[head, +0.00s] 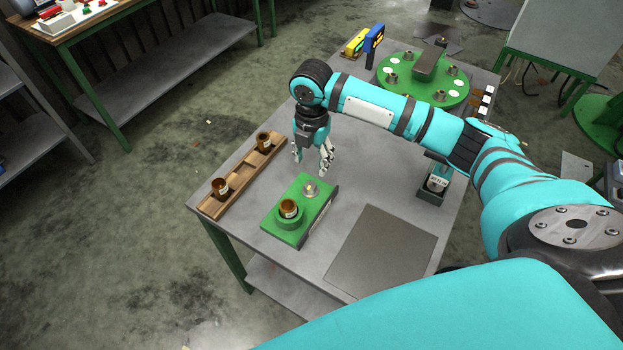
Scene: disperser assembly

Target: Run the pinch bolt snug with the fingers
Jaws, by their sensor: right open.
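A green fixture block (300,226) sits on the grey table. I cannot make out a pinch bolt at this size. My right gripper (312,163) points down, open and empty, just beyond the silver part and apart from it as far as I can tell. My left gripper is out of view.
A wooden rack (242,178) with two brown jars is left of the fixture. A dark flat plate (381,252) lies at the near right. A green round turntable (423,80) and yellow and blue tools (373,46) are at the back. My right arm spans the table's right side.

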